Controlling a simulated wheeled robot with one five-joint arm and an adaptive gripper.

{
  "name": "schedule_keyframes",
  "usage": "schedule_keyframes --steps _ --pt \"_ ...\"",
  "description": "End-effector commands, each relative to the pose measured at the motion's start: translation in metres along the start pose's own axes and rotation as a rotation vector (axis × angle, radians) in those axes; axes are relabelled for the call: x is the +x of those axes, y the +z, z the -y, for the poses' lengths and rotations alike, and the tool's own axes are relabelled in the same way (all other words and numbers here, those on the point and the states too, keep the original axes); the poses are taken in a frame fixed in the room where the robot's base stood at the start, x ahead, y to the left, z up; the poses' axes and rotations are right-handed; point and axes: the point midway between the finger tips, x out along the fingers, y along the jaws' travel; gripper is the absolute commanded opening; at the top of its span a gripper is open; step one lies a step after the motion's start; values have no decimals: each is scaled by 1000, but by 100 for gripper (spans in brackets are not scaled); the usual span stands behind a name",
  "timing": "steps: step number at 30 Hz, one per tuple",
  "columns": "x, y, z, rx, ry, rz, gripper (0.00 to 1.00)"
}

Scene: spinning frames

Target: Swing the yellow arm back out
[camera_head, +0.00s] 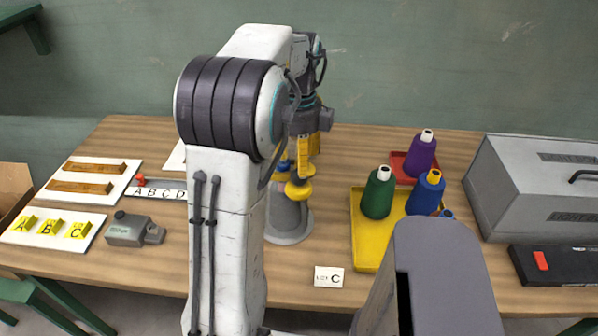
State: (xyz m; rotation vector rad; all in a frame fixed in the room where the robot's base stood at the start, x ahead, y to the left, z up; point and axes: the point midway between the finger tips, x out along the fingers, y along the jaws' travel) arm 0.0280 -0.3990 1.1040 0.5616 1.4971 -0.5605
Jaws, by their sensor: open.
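A grey round-based device (290,222) stands on the table just behind my arm, with a yellow disc-like part (299,190) on its upper side. I cannot tell whether that part is the yellow arm, because my own arm hides much of the device's left side. My gripper (306,150) points down just above the yellow part. It is open, and its fingers are partly hidden behind my arm. I cannot tell whether they touch the yellow part.
A yellow tray (366,256) with green (378,194) and blue (425,193) spools stands to the right. A purple spool (420,154) sits on a red tray (398,163). A grey box (515,210) is at far right. Letter boards (50,240) and a small grey device (128,230) are left.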

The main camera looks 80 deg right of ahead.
Motion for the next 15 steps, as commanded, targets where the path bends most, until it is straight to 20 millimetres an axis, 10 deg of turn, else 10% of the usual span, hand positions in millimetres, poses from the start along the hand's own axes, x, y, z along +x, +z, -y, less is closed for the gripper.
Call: schedule_keyframes --steps 15 --pt "42 0 0 -2 0 0 53"
